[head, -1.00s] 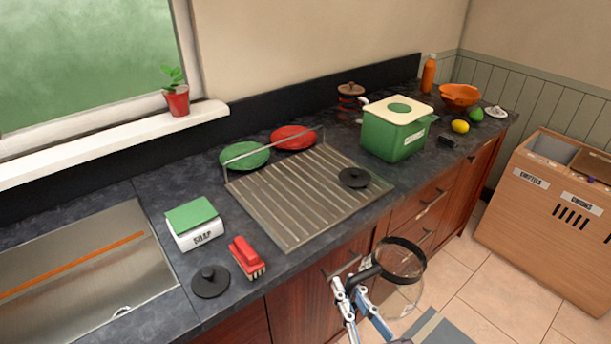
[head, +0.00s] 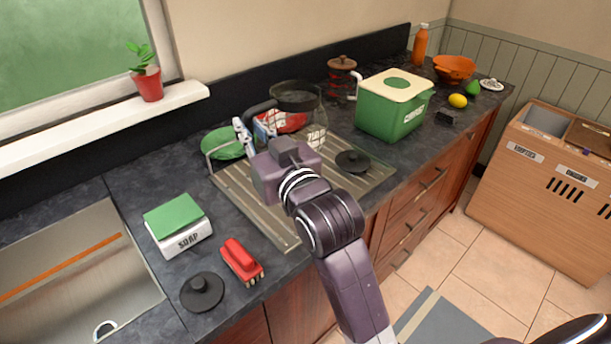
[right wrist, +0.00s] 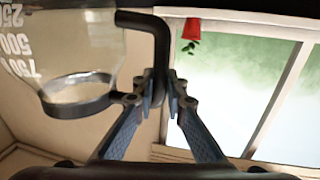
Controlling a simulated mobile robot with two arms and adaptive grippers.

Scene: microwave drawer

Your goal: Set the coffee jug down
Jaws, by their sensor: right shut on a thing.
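The coffee jug (head: 316,128) is clear glass with a black rim, a black handle and measuring marks. In the head view it is upright over the back of the draining rack (head: 240,198), in front of the red plate (head: 288,122). I cannot tell whether its base touches the rack; my arm hides part of it. My right gripper (head: 252,128) is at the handle on the jug's left side. The right wrist view shows the right gripper (right wrist: 163,84) shut on the handle, beside the glass body (right wrist: 75,45). My left gripper is not in view.
A black lid (head: 353,162) lies on the rack's right part. The soap box (head: 178,228), red brush (head: 242,262) and another black lid (head: 202,292) are at front left.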

